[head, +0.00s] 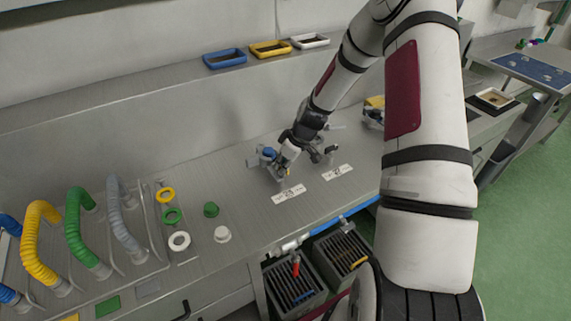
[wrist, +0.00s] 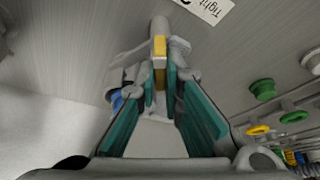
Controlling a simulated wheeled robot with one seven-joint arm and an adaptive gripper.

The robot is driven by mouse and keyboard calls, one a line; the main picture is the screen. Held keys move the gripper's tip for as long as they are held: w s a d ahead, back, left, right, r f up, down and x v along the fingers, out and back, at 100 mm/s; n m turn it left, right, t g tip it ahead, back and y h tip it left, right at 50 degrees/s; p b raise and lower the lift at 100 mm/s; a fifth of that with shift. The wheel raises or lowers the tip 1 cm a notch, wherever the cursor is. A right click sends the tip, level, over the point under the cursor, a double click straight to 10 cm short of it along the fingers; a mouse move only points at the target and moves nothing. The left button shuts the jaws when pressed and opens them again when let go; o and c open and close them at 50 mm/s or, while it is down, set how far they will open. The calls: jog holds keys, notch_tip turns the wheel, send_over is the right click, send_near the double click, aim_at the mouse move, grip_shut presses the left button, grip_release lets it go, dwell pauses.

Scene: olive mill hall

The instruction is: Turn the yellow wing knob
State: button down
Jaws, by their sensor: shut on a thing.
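The yellow wing knob (wrist: 160,62) shows in the wrist view as a narrow upright yellow bar on a grey metal fitting (wrist: 158,30). My gripper (wrist: 159,88) has its teal-padded fingers closed on the two sides of the knob. In the head view my gripper (head: 284,163) is down at the fitting on the grey bench, and the knob is mostly hidden there. A blue part (head: 269,153) sits just left of the gripper on the same fitting. A white label (wrist: 208,8) beside the fitting reads "Tight" in the wrist view.
Two white labels, one of them (head: 289,194), lie in front of the fitting. Curved hoses (head: 38,240), coloured rings and a green cap (head: 211,209) stand to the left. Blue, yellow and white trays (head: 224,58) line the back ledge. A second fitting (head: 374,108) is partly behind my arm.

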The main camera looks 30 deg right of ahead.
jog(key=m+h, duration=0.1)
jog(key=m, duration=0.1)
jog(key=m+h, duration=0.1)
jog(key=m, duration=0.2)
jog(key=shift+a+m+t+p, duration=0.2)
jog(key=shift+m+t+p, duration=0.1)
jog(key=m+h+b, duration=0.1)
jog(key=m, duration=0.2)
jog(key=m+h+b, duration=0.1)
jog(key=m, duration=0.2)
jog(key=shift+w+a, duration=0.15)
jog(key=shift+a, duration=0.05)
jog(key=m+g+h+b, duration=0.1)
jog(key=m, duration=0.2)
jog(key=m+g+h+b, duration=0.1)
jog(key=m, duration=0.2)
jog(key=shift+m, duration=0.3)
jog(key=m, duration=0.1)
jog(key=m+g+b, duration=0.1)
jog(key=m, duration=0.1)
jog(key=shift+w+g+h, duration=0.15)
jog(key=shift+g+h, duration=0.15)
jog(key=shift+a+m+g+b, duration=0.1)
jog(key=shift+m+g+b, duration=0.4)
jog(key=shift+m, duration=0.8)
jog(key=c, duration=1.7)
grip_release()
